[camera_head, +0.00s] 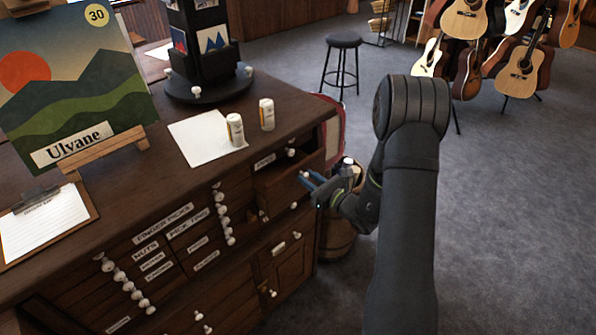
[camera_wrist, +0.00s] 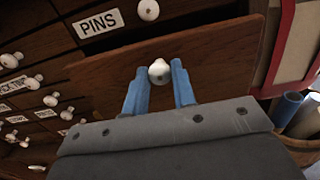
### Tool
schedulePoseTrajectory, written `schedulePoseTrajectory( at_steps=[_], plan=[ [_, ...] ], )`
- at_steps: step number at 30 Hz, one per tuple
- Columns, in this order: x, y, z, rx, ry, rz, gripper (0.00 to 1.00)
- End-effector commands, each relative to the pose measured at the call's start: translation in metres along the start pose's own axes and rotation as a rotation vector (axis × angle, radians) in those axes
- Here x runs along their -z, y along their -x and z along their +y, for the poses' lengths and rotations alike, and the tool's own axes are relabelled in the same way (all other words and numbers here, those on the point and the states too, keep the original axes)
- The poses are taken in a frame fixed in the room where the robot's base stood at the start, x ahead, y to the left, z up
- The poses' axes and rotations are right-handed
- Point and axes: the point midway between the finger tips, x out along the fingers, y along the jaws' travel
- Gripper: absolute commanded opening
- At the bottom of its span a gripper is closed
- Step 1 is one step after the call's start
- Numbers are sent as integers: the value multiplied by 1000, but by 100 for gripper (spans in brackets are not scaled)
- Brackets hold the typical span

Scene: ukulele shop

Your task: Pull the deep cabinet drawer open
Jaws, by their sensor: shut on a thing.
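The deep cabinet drawer (camera_head: 279,187) is at the upper right of the dark wooden cabinet. Its plain front (camera_wrist: 222,62) fills the middle of the wrist view and seems to stand out from the cabinet, with a dark gap above it. How far out it is, I cannot tell exactly. My gripper (camera_head: 308,181) is at this front, its two blue fingers (camera_wrist: 159,82) on either side of a white round knob (camera_wrist: 159,70). It is shut on the knob. In the head view the fingers partly hide the knob.
A drawer labelled PINS (camera_wrist: 98,24) sits above. Several small drawers with white knobs lie left. A barrel (camera_head: 338,235) stands close by the cabinet's right side. Two cans (camera_head: 267,114) and a paper sheet (camera_head: 197,140) are on the counter. Open carpet (camera_head: 500,200) lies to the right.

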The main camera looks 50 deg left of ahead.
Motion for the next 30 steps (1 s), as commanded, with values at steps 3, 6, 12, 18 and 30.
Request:
schedulePoseTrajectory(
  at_steps=[3, 6, 12, 18, 30],
  plan=[
    [0, 40, -2, 8, -3, 1, 0],
    [0, 70, -2, 8, -3, 1, 0],
    [0, 121, -1, 6, -3, 0, 0],
    [0, 157, -1, 4, -2, -1, 0],
    [0, 182, 0, 0, -1, 0, 0]
  ],
)
